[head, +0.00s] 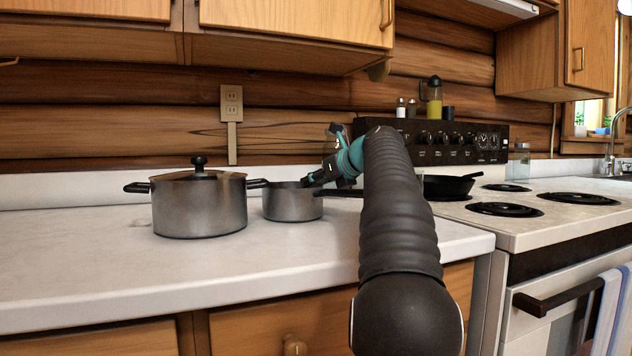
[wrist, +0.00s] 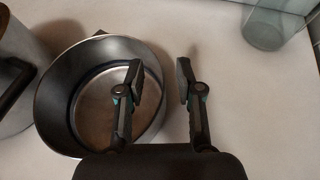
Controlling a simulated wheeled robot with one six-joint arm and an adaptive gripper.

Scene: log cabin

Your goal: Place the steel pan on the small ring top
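The steel pan (head: 292,204), a small open saucepan with a dark handle, stands on the white counter beside a larger lidded pot. In the wrist view the pan (wrist: 75,88) is empty and upright. My gripper (head: 314,180) is at the pan's right side. In the wrist view my gripper (wrist: 160,82) is open. One finger appears over the pan's inside and the other beyond its rim; contact cannot be told. A small black ring (head: 506,187) at the back right of the stove top is bare.
The lidded pot (head: 200,208) stands close on the pan's left. A black skillet (head: 447,186) occupies the stove's back left. Larger front rings (head: 502,209) and (head: 578,198) are bare. A glass jar (head: 521,163) stands at the back; cabinets (head: 295,20) hang above.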

